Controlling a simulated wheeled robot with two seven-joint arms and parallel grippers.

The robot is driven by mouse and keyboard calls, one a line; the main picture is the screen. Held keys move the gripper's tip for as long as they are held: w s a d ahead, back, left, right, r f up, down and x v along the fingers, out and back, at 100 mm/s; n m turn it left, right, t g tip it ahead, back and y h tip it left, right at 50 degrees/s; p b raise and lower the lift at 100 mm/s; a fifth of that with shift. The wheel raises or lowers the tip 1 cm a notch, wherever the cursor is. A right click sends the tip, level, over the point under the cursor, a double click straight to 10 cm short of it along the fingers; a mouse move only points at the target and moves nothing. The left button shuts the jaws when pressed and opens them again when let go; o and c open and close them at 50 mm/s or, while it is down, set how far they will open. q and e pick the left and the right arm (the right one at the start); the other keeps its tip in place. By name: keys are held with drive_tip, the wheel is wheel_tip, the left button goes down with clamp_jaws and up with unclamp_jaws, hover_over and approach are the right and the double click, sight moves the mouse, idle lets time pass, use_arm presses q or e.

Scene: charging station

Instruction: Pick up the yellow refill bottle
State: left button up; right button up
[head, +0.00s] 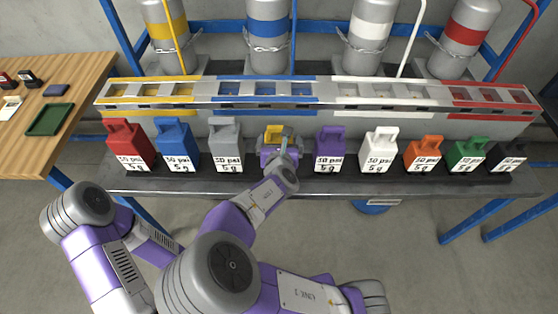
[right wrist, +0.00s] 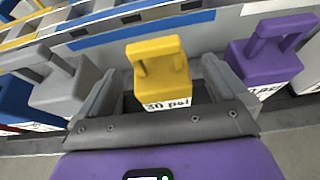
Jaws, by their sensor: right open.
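The yellow refill bottle (head: 273,132) stands upright in the row of bottles on the dark bench ledge, between the grey and purple ones. In the right wrist view, the yellow bottle (right wrist: 160,72) shows its handle and a white label reading "30 psi". My right gripper (head: 279,143) is open in front of it, covering its lower part in the head view. In the right wrist view its fingers lie left and right of the bottle, with gaps on both sides. My left gripper does not show.
A grey bottle (head: 225,143) and a purple bottle (head: 330,148) stand close on either side. Red, blue, white, orange, green and black bottles fill the row. Behind is a rack (head: 330,103) with coloured slots. A wooden table (head: 75,75) is at left.

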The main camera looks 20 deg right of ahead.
sight(278, 131)
drive_tip(key=b+x, duration=0.1)
drive_tip(key=x, duration=0.1)
drive_tip(key=b+x, duration=0.1)
drive_tip(key=x, duration=0.2)
drive_tip(key=r+b+x, duration=0.1)
drive_tip(key=x, duration=0.1)
drive_tip(key=shift+w+a, duration=0.1)
drive_tip(key=shift+w, duration=0.45)
drive_tip(key=shift+c, duration=0.2)
clamp_jaws()
drive_tip(key=shift+r, duration=0.1)
